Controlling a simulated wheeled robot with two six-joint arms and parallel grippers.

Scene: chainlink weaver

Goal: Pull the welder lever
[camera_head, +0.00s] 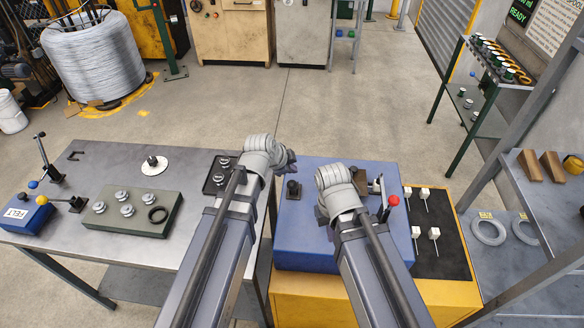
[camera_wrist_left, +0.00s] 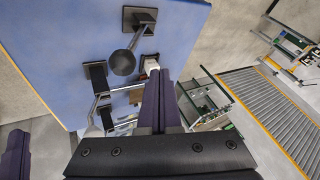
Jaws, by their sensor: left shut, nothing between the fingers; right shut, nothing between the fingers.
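The welder is a blue box (camera_head: 300,225) on a yellow cabinet in the head view. A lever with a red ball knob (camera_head: 393,200) stands at its right side, beside my right wrist. My left gripper (camera_head: 287,158) is over the back left edge of the blue box, its fingers mostly hidden by the wrist. In the left wrist view, my left gripper (camera_wrist_left: 161,76) is shut and empty, pointing over the blue surface (camera_wrist_left: 55,55). A dark round knob on a rod (camera_wrist_left: 122,62) is just left of its tips. My right gripper (camera_head: 324,212) is over the box, shut and empty, fingers largely hidden.
A black mat (camera_head: 440,262) with several white-headed pins lies right of the welder. A grey table (camera_head: 75,220) at left holds a green block (camera_head: 132,212), a blue box (camera_head: 25,215) and levers. A shelf with grey rings (camera_head: 488,232) stands at right.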

